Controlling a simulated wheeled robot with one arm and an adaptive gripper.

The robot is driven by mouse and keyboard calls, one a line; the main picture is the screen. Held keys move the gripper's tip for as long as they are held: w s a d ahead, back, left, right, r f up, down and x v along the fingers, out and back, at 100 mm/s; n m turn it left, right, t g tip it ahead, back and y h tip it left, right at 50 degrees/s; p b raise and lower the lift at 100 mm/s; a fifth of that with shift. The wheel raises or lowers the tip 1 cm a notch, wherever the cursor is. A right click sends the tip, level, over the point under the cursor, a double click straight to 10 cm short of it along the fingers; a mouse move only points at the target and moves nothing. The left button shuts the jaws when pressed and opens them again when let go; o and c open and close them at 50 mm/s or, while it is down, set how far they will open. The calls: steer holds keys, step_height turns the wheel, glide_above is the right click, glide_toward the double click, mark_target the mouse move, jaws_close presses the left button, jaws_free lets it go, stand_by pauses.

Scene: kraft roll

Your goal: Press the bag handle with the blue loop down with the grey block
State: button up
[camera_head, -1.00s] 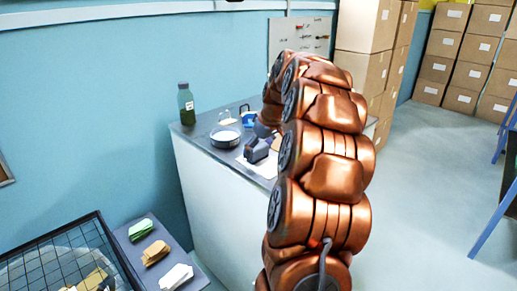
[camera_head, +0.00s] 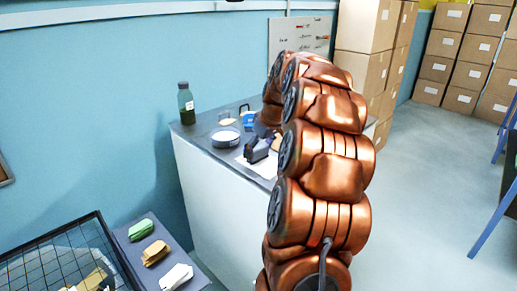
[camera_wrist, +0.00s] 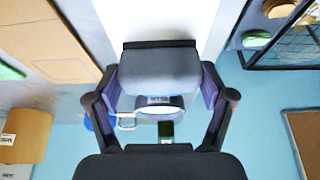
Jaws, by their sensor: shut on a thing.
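My gripper (camera_wrist: 160,85) is shut on the grey block (camera_wrist: 160,68), which spans between its fingers in the wrist view. In the head view the grey block (camera_head: 257,150) is held above the counter, partly hidden by my arm. A small blue thing (camera_head: 249,120) with a thin upright loop stands at the back of the counter; it seems to be the blue-loop handle. A blue patch (camera_wrist: 88,123) shows beside my left finger in the wrist view, partly hidden. The block looks apart from it.
A tan piece with a thin loop (camera_head: 228,121) stands behind the dish. A wire basket (camera_head: 70,250) is lower left. Boxes stand behind, right.

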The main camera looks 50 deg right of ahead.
steer(key=shift+f, duration=0.1)
stand_by(0.3)
steer(key=shift+r+p, duration=0.7)
steer(key=shift+r, duration=2.85)
